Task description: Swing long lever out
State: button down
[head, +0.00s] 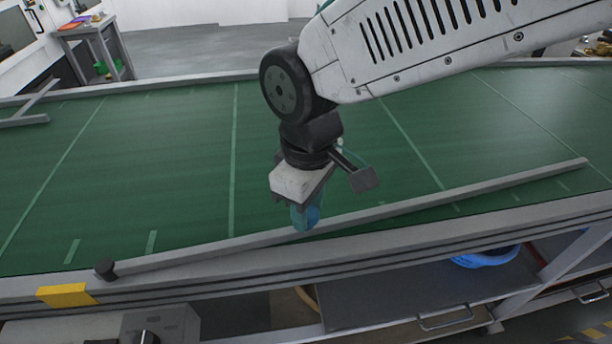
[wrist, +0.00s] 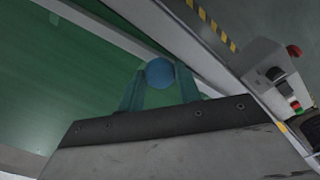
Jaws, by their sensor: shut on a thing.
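The long lever (head: 440,205) is a grey bar lying over the green belt. Its left end is at a dark round pivot (head: 106,268) on the belt's near rail. From there it runs at a slant, with its right end out over the belt, away from the near rail. A blue round knob (head: 312,214) stands on the bar near its middle. My gripper (head: 303,220) points down at the knob and is shut on it. In the wrist view, the blue knob (wrist: 160,72) sits between my teal fingers (wrist: 158,88). The bar passes behind the knob there.
The green conveyor belt (head: 150,170) is mostly clear. A short grey bar (head: 25,121) lies at the far left. A yellow block (head: 66,295) is on the near rail (head: 500,221). A control box with a red button (wrist: 294,51) stands beside the rail in the wrist view.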

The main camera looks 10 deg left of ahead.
jog(key=shift+s+d+m, duration=0.3)
jog(key=shift+s, duration=0.5)
jog(key=shift+s+d+m, duration=0.25)
jog(key=shift+s+m, duration=0.05)
jog(key=shift+s, duration=0.5)
jog(key=shift+f, duration=0.1)
jog(key=c, duration=1)
grip_release()
jog(key=shift+s, duration=0.2)
jog(key=shift+w, duration=0.1)
notch_tip(320, 180, up, 8)
